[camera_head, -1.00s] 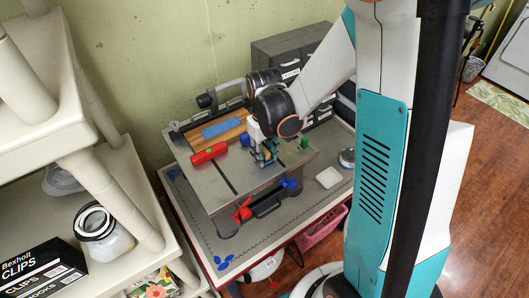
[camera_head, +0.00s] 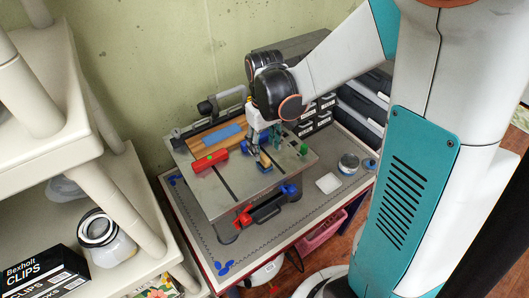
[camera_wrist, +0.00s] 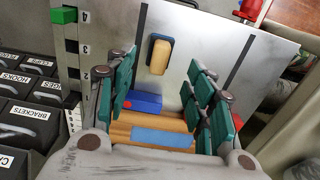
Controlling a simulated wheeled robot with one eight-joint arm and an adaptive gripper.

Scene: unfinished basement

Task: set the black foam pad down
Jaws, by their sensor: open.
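I cannot pick out a thing that is plainly a black foam pad. A small tan block with a dark edge (camera_wrist: 160,55) lies on the grey metal plate (camera_wrist: 205,25) in the wrist view. It also shows on the plate in the head view (camera_head: 264,162), just below my gripper (camera_head: 258,143). In the wrist view my gripper (camera_wrist: 161,72) is open, its teal fingers wide apart, with nothing held between them. The tan block lies beyond the fingertips, in line with the gap.
A white shelf (camera_head: 110,200) is at left. The plate's front is mostly clear.

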